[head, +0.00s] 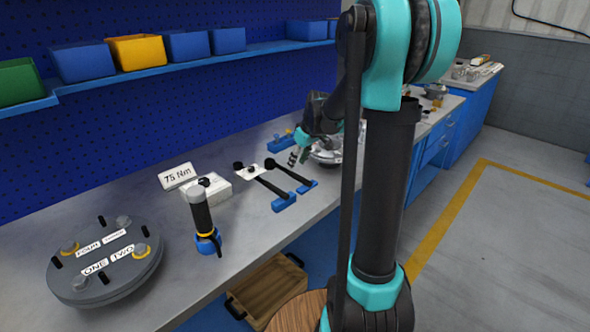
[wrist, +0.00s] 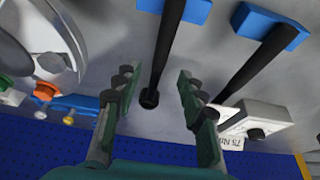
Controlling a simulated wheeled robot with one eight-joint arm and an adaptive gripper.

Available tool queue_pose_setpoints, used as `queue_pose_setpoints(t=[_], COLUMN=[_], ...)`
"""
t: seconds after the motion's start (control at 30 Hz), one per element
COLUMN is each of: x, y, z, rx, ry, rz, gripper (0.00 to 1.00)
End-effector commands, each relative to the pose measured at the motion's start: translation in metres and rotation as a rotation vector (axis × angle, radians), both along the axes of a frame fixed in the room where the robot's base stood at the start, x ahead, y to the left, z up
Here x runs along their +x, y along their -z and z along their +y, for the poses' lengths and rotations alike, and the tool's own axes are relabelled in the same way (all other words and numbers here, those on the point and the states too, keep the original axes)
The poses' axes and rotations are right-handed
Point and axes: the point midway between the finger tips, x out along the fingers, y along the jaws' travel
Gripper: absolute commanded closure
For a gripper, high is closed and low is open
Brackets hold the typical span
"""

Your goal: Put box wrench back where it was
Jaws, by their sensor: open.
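In the wrist view the nearer tool (wrist: 168,50) has a dark round end between my fingertips, with a gap on both sides. The other tool (wrist: 245,70) lies to its right, by a white block. In the head view they are the right tool (head: 290,175) and the left tool (head: 270,187). My gripper (wrist: 152,88) is open and empty; it also shows in the head view (head: 297,156), above the bench beside the right tool's far end.
A metallic shell (head: 326,157) stands just right of my gripper, partly hidden by my arm. A grey labelled disc (head: 104,262), an upright black-handled tool (head: 203,217), a white box (head: 207,189) and a 75 Nm sign (head: 178,176) stand on the left. A blue pegboard wall backs the bench.

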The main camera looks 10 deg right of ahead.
Motion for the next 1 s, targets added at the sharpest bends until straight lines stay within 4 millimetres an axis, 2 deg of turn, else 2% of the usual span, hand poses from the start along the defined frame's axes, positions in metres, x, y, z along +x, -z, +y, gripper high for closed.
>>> queue_pose_setpoints(t=[0.1, 0.3, 0.47, 0.57, 0.67, 0.9, 1.0], x=[-0.008, -0.016, -0.022, -0.041, -0.081, -0.208, -0.248], y=[-0.023, -0.051, -0.059, -0.051, -0.031, 0.039, 0.064], z=[-0.005, -0.012, -0.013, -0.013, -0.013, -0.020, -0.024], rx=[0.001, 0.000, -0.001, -0.003, -0.006, -0.006, -0.002], ry=[0.002, 0.001, 0.005, 0.047, 0.137, 0.430, 0.526], rz=[0.000, 0.000, 0.001, 0.005, 0.014, 0.016, 0.008], gripper=[0.59, 0.59, 0.59, 0.59, 0.59, 0.59, 0.59])
